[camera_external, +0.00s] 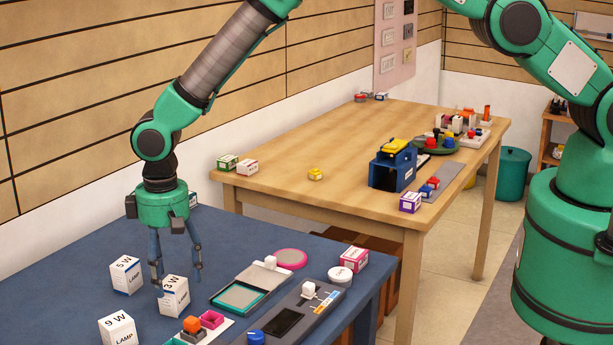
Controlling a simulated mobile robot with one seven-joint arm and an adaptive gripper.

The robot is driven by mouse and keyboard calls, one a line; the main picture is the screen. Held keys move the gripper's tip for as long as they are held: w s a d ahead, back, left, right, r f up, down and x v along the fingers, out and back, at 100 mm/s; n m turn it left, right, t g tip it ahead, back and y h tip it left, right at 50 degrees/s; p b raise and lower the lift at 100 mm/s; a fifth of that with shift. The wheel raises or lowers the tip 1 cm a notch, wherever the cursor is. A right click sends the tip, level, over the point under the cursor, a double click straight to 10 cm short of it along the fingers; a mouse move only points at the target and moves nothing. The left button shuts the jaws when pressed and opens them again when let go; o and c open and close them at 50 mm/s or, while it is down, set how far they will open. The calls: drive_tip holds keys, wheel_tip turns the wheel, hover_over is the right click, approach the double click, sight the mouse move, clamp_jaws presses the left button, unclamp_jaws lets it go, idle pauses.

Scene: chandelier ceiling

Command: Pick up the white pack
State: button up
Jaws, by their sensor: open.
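Three white lamp packs stand on the blue table (262,240). One marked 5 W (125,275) is at the left, one marked 3 W (174,297) is right of it, and one marked 9 W (118,329) is nearest the front. The frame does not show which is the white pack meant. My gripper (178,280) points down, open and empty, at the 3 W pack. Its left finger reaches down by that pack's left edge, and its right finger is to the right of the pack's top. I cannot tell whether either finger touches it.
Right of the packs are a teal-rimmed tray (238,297), a grey device (291,318), a pink round lid (290,258), a white round tin (340,275) and a pink-and-white box (354,258). A wooden table (300,140) with small boxes and a blue stand (392,167) is behind.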

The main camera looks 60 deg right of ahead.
sight(172, 282)
drive_tip(key=shift+f, duration=0.1)
idle(0.3)
drive_tip(key=shift+w+f, duration=0.15)
drive_tip(key=shift+f, duration=2.35)
drive_tip(key=c, duration=1.3)
